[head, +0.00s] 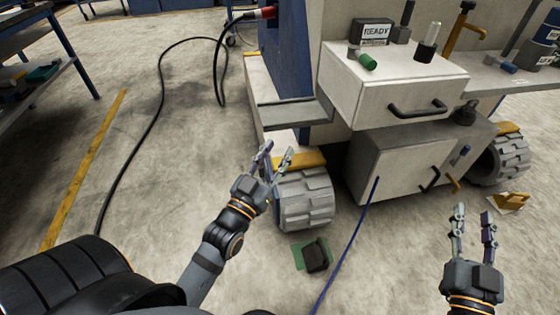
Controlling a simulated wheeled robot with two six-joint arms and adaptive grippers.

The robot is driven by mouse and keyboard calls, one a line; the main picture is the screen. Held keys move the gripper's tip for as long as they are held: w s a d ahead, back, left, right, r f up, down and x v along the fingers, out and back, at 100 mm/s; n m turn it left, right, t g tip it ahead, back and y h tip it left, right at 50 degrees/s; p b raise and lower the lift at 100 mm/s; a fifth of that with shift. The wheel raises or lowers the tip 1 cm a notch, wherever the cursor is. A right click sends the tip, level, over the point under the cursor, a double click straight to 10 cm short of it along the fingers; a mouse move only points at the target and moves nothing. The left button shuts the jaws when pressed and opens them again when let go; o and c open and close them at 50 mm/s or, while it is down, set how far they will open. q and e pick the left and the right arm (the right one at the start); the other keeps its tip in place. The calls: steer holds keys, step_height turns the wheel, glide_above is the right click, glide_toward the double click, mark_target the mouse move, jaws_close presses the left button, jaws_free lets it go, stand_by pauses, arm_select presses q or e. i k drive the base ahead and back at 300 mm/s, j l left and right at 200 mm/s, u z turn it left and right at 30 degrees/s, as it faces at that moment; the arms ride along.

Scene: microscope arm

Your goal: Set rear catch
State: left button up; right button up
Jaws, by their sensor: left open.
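A large cream machine on lugged wheels fills the right half of the head view. Its upper box (385,85) has a dark bar handle (418,108), and its lower cabinet (395,165) has a black handle (430,180) and a small blue fitting (460,156). I cannot tell which part is the rear catch. My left gripper (278,154) is open and empty, above the near wheel (304,199) and in front of the yellow-topped fender. My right gripper (474,222) has its fingers apart and is empty, at the lower right, in front of the cabinet and apart from it.
A grey side ledge (290,113) juts out left of the upper box. A blue cable (349,240) runs across the floor. A black wedge on a green patch (316,255) lies before the wheel. A yellow chock (508,202) lies right. The floor at left is mostly clear.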

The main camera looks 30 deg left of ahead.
mark_target(261, 170)
steer(key=i+j+z, duration=0.2)
steer(key=j+z, duration=0.15)
steer(key=j, duration=1.75)
steer(key=k+j+z, duration=0.1)
steer(key=j+z, duration=0.25)
steer(key=j, duration=1.7)
